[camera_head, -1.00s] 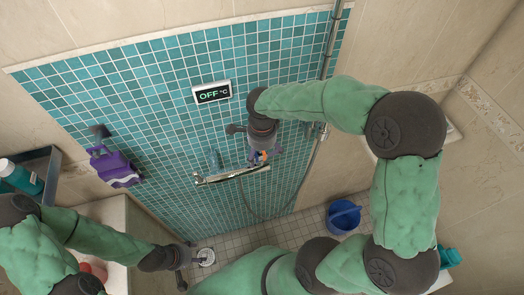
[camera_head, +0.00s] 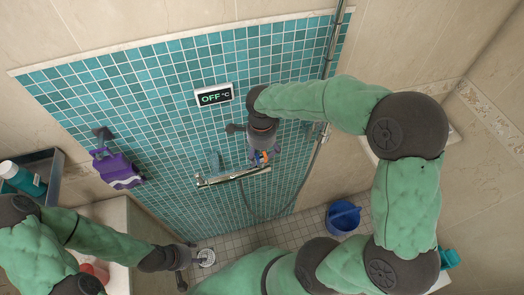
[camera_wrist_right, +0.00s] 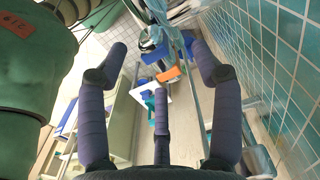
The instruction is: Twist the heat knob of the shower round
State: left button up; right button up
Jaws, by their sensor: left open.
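The chrome shower bar (camera_head: 233,177) is mounted low on the tiled wall in the head view. A small orange and blue part (camera_head: 262,157), seemingly the heat knob, shows near its right end below my right gripper (camera_head: 264,151). In the right wrist view an orange piece (camera_wrist_right: 169,74) lies between the spread fingers of my right gripper (camera_wrist_right: 160,50), which look apart from it. Contact cannot be told. The wall display (camera_head: 214,96) reads OFF °C. My left gripper (camera_head: 189,265) is open and empty at lower left, away from the bar.
A vertical rail (camera_head: 331,45) runs down the wall on the right, with a hose below. A blue bucket (camera_head: 342,216) stands on the floor. A dark shelf (camera_head: 47,165) holds a teal bottle (camera_head: 22,178).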

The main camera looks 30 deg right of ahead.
jog(key=shift+r+p, duration=1.55)
jog(key=shift+r, duration=1.3)
jog(key=shift+f, duration=0.1)
